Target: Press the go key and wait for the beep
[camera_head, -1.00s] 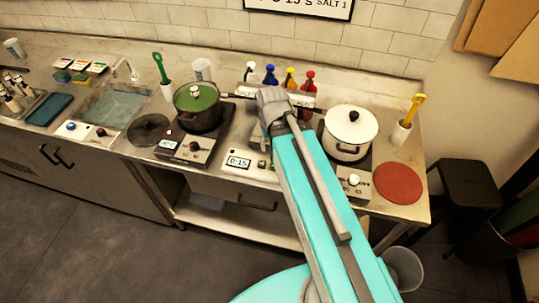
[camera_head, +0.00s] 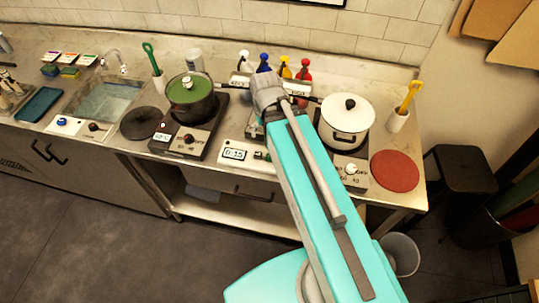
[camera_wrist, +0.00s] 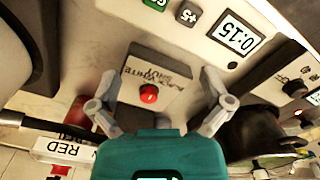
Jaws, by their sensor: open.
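The timer panel is pale, with a display (camera_wrist: 236,40) reading 0:15 in the wrist view. A grey +5 key (camera_wrist: 188,14) sits beside the display. A green key (camera_wrist: 155,3), apparently the go key, is cut off by the top edge. The timer's display also shows in the head view (camera_head: 234,155). My gripper (camera_wrist: 160,72) is open and empty, its fingers spread either side of a grey box (camera_wrist: 170,74) with a red button (camera_wrist: 149,93). I cannot tell its height above the box. My arm hides the fingers in the head view.
A green-lidded pot (camera_head: 190,92) on a hotplate stands left of my arm. A white pot (camera_head: 345,125) stands right, near a red disc (camera_head: 394,171). Several coloured bottles (camera_head: 284,68) stand behind. A bin (camera_head: 401,254) is on the floor.

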